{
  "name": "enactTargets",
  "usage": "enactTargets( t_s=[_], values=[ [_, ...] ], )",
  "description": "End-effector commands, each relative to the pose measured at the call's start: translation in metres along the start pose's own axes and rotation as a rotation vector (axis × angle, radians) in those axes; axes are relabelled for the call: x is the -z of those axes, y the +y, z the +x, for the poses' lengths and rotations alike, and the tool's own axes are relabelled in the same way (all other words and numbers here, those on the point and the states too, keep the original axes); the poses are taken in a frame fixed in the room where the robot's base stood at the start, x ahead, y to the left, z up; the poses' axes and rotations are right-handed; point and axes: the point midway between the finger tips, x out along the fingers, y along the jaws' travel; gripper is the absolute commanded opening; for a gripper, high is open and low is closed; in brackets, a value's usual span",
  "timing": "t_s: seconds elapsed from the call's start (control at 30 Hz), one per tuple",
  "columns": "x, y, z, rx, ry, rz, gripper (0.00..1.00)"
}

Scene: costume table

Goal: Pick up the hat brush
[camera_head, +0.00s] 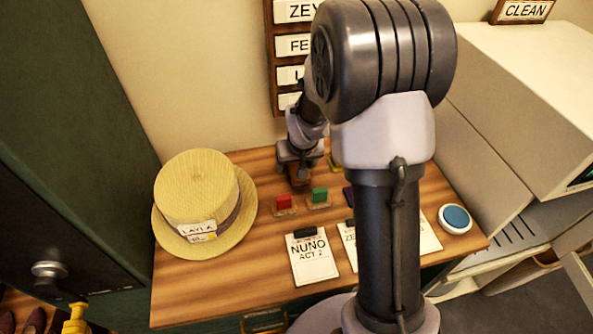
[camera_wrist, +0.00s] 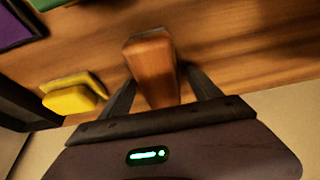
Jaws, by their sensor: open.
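A wooden piece that looks like the hat brush (camera_wrist: 150,62) stands out in the wrist view, with a smooth brown end pointing away from my gripper. My gripper (camera_wrist: 163,88) is open, with one dark finger on each side of the brush. I cannot tell whether either finger touches it. In the head view my gripper (camera_head: 298,163) points down at the back of the wooden table (camera_head: 200,290), over the brown brush (camera_head: 299,180). The gripper and arm hide most of the brush there, and its bristles do not show.
A straw hat (camera_head: 195,190) with a name tag sits left. Red (camera_head: 284,202) and green (camera_head: 319,195) blocks stand just in front of my gripper. A yellow block (camera_wrist: 70,100) is near the brush. Cards (camera_head: 313,262) and a blue button (camera_head: 455,218) lie toward the front and right.

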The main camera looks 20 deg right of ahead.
Motion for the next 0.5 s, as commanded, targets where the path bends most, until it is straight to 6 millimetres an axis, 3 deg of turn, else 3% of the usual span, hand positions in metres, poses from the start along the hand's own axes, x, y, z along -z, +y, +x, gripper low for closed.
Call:
enactTargets(
  t_s=[0.13,0.5],
  values=[
    [0.0012,0.0001,-0.0021,0.0,0.002,0.0,0.73],
    [0.0011,0.0001,-0.0024,0.0,0.002,0.001,0.01]
  ],
)
